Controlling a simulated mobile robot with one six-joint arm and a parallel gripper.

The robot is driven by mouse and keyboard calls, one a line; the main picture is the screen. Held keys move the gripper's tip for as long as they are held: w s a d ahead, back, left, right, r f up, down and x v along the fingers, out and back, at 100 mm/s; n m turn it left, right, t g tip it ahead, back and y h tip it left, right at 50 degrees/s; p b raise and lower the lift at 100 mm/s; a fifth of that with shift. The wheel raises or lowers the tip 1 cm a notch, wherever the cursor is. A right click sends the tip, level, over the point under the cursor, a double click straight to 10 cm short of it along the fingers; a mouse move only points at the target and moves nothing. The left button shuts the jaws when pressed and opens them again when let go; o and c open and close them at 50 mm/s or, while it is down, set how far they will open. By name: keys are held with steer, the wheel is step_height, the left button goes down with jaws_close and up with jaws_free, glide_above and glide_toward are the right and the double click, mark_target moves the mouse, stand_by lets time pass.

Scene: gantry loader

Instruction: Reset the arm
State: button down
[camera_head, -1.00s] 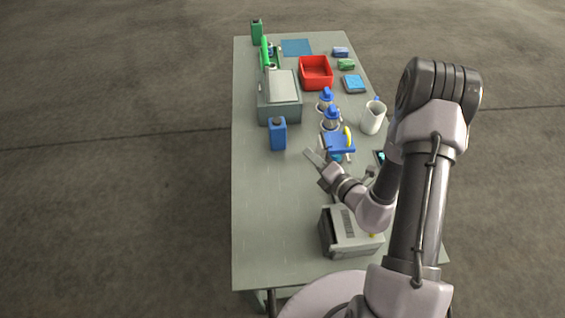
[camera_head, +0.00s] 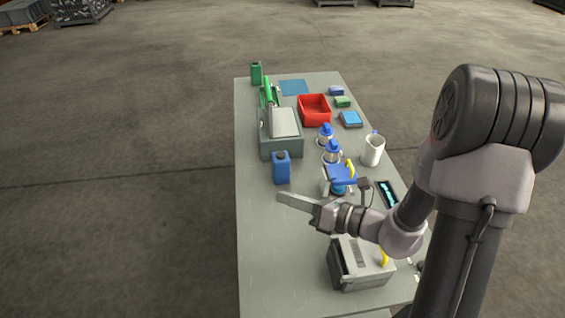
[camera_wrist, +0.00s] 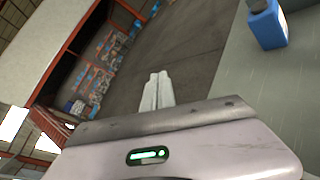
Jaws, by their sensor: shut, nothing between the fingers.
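My gripper (camera_head: 281,197) is above the near half of the long grey table (camera_head: 262,240), pointing left in the head view. Its fingers are together with nothing between them. In the wrist view, the closed fingers (camera_wrist: 157,92) point out over the floor. A blue canister (camera_head: 281,168) stands just beyond my gripper, apart from it. The same canister shows at the upper right of the wrist view (camera_wrist: 266,25). A grey box-shaped device (camera_head: 358,262) with a yellow part sits on the table below my forearm.
Beyond are a blue stand (camera_head: 340,177), two blue-capped bottles (camera_head: 333,150), a white mug (camera_head: 373,150), a grey machine (camera_head: 284,145) with a green arm, a red bin (camera_head: 314,109) and a dark screen device (camera_head: 388,194). The table's left near part is clear.

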steer(key=s+a+r+n+g+h, duration=0.1)
steer(key=s+a+r+n+g, duration=0.25)
steer(key=s+n, duration=0.4)
steer(key=s+a+r+n+g+h, duration=0.2)
steer(key=s+r+n+g, duration=0.3)
steer(key=n, duration=0.4)
steer(key=s+d+r+n+t+h, duration=0.2)
steer(key=d+n+h, duration=0.2)
steer(key=d+n, duration=0.1)
steer(key=s+d+r+n+t+h, duration=0.2)
steer(key=d+n+t+h, duration=0.1)
steer(key=d+n+h, duration=0.1)
steer(key=shift+s+d+r+n, duration=0.25)
steer(key=shift+d+n, duration=0.55)
steer(key=shift+n, duration=0.45)
